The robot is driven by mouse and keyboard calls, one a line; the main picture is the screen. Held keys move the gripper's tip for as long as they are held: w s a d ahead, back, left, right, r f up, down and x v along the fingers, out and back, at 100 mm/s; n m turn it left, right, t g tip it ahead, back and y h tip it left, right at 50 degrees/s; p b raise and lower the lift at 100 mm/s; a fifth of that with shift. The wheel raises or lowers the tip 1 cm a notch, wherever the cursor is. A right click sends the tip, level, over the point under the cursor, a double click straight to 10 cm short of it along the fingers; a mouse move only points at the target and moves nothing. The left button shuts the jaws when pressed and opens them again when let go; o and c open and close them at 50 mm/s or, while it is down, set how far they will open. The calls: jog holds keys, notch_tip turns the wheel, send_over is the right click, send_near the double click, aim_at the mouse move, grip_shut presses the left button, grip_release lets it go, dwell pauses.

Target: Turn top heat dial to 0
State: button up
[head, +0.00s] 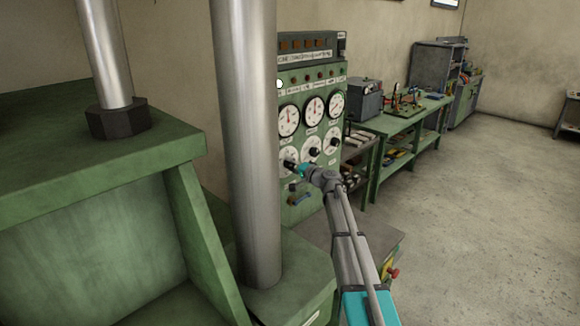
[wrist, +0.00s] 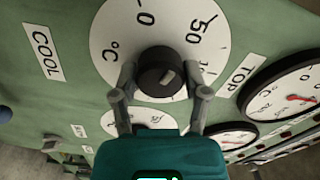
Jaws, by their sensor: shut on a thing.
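The heat dial (wrist: 115,60) is a white disc with a °C scale in the wrist view, with 0 and 50 readable on it. A TOP label (wrist: 241,75) sits beside it. Its black knob (wrist: 158,68) is at the middle, with a small pale mark on it toward the lower right; I cannot tell the exact reading. My gripper (wrist: 160,78) has a grey finger on each side of the knob and is shut on it. In the head view my gripper (head: 297,167) is at the lower-left dial of the green panel (head: 297,198), partly hiding it.
Gauges with red needles (head: 313,107) sit above the dials. A COOL label (wrist: 43,52) is on the panel's other side. Steel columns (head: 246,140) of a green press stand left of my arm. A green workbench (head: 409,118) stands beyond the panel.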

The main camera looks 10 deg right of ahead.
jog(key=n, duration=0.4)
jog(key=shift+s+f+n, duration=0.1)
jog(key=shift+s+n, duration=0.05)
jog(key=shift+n, duration=0.15)
jog(key=n, duration=0.4)
jog(key=shift+n, duration=0.3)
jog(key=o, duration=1.1)
jog(key=shift+o, duration=0.2)
jog(key=v, duration=1.2)
